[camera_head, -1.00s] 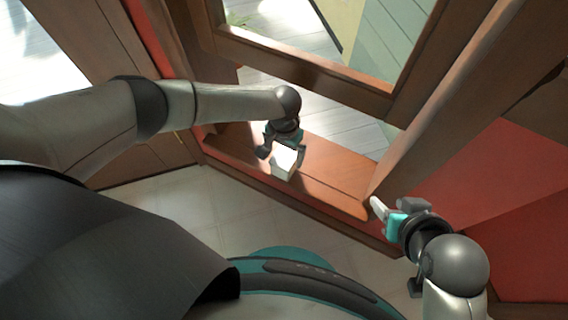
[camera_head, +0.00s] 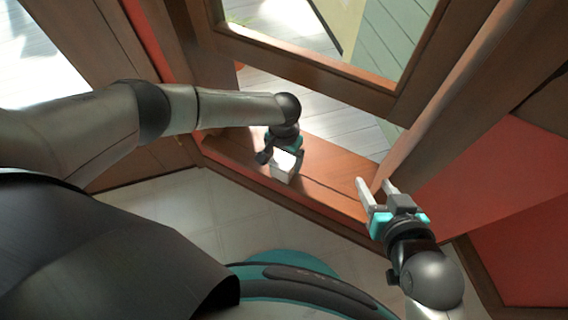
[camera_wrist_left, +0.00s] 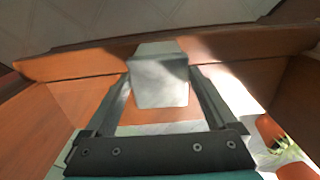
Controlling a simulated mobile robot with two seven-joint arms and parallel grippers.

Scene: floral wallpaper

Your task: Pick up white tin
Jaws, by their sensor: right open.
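The white tin (camera_head: 283,166) is a small pale block at the wooden ledge, in the middle of the head view. My left gripper (camera_head: 282,160) points down at it, with one finger on each side. In the left wrist view the tin (camera_wrist_left: 160,82) sits between the two fingers, which meet its sides, so the gripper is shut on it. I cannot tell whether the tin's underside touches the ledge. My right gripper (camera_head: 376,190) is open and empty, at the right end of the ledge.
The reddish wooden ledge (camera_head: 325,172) runs below a wood-framed window (camera_head: 300,72). A thick wooden post (camera_head: 430,120) rises beside my right gripper. Red panels (camera_head: 490,170) are on the right. A red object with green (camera_wrist_left: 272,132) shows in the left wrist view.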

